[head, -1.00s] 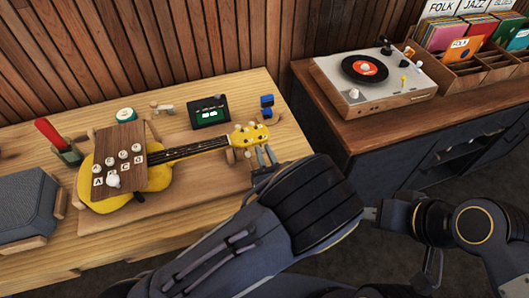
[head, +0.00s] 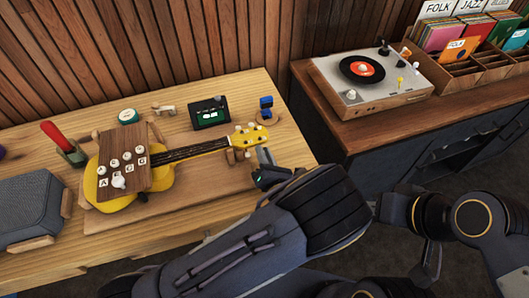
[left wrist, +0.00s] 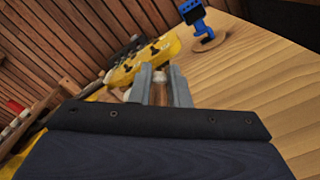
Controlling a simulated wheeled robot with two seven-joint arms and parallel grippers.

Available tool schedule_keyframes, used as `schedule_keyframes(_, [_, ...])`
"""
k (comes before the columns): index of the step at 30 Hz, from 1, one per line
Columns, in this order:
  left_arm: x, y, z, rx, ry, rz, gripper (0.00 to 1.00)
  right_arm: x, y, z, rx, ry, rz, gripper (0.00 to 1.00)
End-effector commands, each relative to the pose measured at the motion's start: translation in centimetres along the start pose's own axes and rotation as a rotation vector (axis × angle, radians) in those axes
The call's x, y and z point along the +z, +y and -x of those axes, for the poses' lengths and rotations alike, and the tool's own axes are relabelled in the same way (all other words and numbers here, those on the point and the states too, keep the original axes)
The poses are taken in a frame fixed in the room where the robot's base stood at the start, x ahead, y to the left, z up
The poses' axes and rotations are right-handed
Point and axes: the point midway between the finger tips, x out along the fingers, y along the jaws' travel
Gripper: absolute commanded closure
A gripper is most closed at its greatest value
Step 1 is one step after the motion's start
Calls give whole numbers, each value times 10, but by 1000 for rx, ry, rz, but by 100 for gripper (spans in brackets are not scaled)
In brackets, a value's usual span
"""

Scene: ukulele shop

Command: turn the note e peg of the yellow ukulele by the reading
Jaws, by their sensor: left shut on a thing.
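The yellow ukulele (head: 160,178) lies on the workbench, its headstock (head: 243,138) to the right with pale pegs along its edges. My left gripper (head: 264,157) is at the near side of the headstock, shut on a small pale peg (left wrist: 175,70). The left wrist view also shows the gripper's two grey fingers (left wrist: 161,84) close below the yellow headstock. The peg's note cannot be read there. A dark tuner (head: 209,113) with a lit green and white display stands behind the neck; its reading is too small to tell. My right gripper is not in view.
A brown board (head: 124,168) with several white lettered knobs covers part of the ukulele's body. A blue device (head: 266,104) stands behind the headstock, also in the left wrist view (left wrist: 191,12). A grey speaker (head: 28,207) is at left. A record player (head: 370,78) sits on the right cabinet.

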Motion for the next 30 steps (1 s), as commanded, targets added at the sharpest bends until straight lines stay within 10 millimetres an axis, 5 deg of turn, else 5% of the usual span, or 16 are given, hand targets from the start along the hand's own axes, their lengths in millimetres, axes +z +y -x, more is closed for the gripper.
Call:
schedule_keyframes(15, [0,0,0,-1,-1,-22,100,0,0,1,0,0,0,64])
schedule_keyframes(16, [0,0,0,-1,-1,-22,82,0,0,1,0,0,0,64])
schedule_keyframes(18, [0,0,0,-1,-1,-21,74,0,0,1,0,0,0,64])
schedule_keyframes(30, [0,-2,13,-3,-3,-21,74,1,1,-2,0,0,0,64])
